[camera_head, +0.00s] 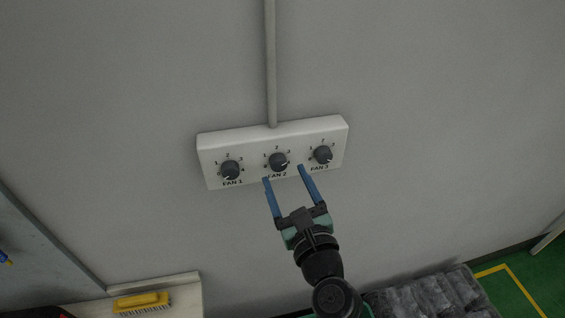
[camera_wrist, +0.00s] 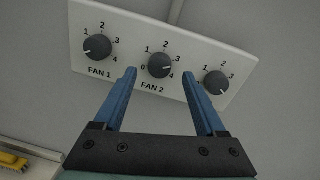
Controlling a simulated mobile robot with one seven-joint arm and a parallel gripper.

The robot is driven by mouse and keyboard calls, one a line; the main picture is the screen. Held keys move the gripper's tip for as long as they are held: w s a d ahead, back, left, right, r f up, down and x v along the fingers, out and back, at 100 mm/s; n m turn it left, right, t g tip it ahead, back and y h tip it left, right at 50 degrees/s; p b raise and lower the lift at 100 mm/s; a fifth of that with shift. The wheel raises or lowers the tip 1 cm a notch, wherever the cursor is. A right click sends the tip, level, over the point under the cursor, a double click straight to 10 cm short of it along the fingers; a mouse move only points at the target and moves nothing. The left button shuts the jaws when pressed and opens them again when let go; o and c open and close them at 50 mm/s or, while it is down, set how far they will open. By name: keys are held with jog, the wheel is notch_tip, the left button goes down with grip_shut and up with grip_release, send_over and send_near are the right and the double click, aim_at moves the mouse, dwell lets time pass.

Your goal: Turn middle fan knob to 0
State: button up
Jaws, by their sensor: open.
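The middle knob (camera_head: 278,162), dark and round, sits above the label FAN 2 on a white panel (camera_head: 214,145) on the wall. In the wrist view this knob (camera_wrist: 159,65) has its white mark pointing right, towards the 3 and 4 side; the exact number is hard to tell. The 0 is at its lower left. My gripper (camera_head: 284,173) is open and empty, with blue fingers. Its tips are just below the knob, one to each side in the picture. In the wrist view my gripper (camera_wrist: 159,72) straddles the knob; contact cannot be told.
The FAN 1 knob (camera_head: 230,170) is on the left and the FAN 3 knob (camera_head: 322,154) on the right, close to my right finger. A conduit (camera_head: 271,62) runs up from the panel. A yellow brush (camera_head: 141,302) lies lower left. The surrounding wall is clear.

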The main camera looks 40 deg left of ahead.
aim_at(280, 166)
jog(key=shift+x, duration=1.6)
grip_shut()
